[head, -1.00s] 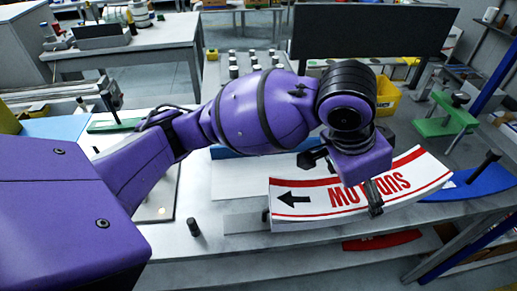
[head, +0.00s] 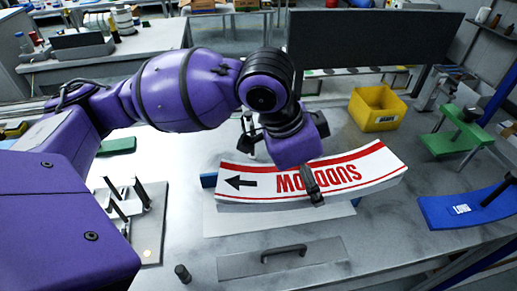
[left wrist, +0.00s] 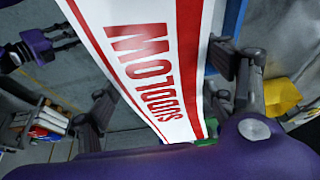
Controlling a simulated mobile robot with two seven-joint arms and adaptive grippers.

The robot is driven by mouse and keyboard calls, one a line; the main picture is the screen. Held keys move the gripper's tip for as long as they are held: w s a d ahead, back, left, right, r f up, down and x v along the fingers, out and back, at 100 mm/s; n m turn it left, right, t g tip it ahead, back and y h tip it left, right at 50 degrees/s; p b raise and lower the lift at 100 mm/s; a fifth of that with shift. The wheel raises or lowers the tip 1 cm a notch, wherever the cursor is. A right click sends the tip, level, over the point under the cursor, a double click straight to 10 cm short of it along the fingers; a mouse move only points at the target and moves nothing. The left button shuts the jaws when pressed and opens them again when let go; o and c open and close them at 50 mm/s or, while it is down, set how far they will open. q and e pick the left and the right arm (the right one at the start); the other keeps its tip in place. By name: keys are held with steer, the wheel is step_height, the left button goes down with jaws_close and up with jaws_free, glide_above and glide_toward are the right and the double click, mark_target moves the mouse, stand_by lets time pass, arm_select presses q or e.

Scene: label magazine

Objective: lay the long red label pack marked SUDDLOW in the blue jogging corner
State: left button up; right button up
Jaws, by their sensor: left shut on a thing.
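The long curved SUDDLOW pack (head: 235,195), white with red bands, red letters and a black arrow, is in my left gripper (head: 280,163). The gripper is shut across its middle. The pack looks roughly level above the bench. In the left wrist view the pack (left wrist: 150,60) runs between the two fingers (left wrist: 165,95). A blue edge, seemingly the jogging corner (head: 208,180), shows beside the pack's left end, with a pale plate (head: 340,215) below. The pack hides most of it. A purple and black part, apparently my right gripper (left wrist: 45,45), shows at the wrist view's upper left; its jaws are unclear.
A yellow bin (head: 377,108) stands behind. A grey plate with a handle (head: 282,258) is at the front edge. A peg fixture (head: 140,215) stands left. A dark panel rises behind.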

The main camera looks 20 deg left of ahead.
arm_select(q)
steer(key=a+f, duration=0.3)
steer(key=f, duration=0.1)
steer(key=shift+w+a, duration=0.25)
steer(key=shift+a, duration=0.15)
steer(key=f, duration=0.1)
steer(key=a+f, duration=0.1)
steer(key=f, duration=0.3)
steer(key=shift+w+a+b, duration=0.1)
steer(key=shift+a+b, duration=0.2)
steer(key=shift+b, duration=0.05)
arm_select(e)
steer(key=shift+w+a+f, duration=0.15)
steer(key=shift+w+a, duration=0.1)
steer(key=shift+w, duration=0.15)
steer(key=shift+d, duration=0.1)
arm_select(q)
steer(key=shift+f, duration=0.2)
steer(key=o, duration=1.7)
steer(key=shift+f, duration=0.1)
arm_select(e)
steer(key=shift+s+d, duration=0.1)
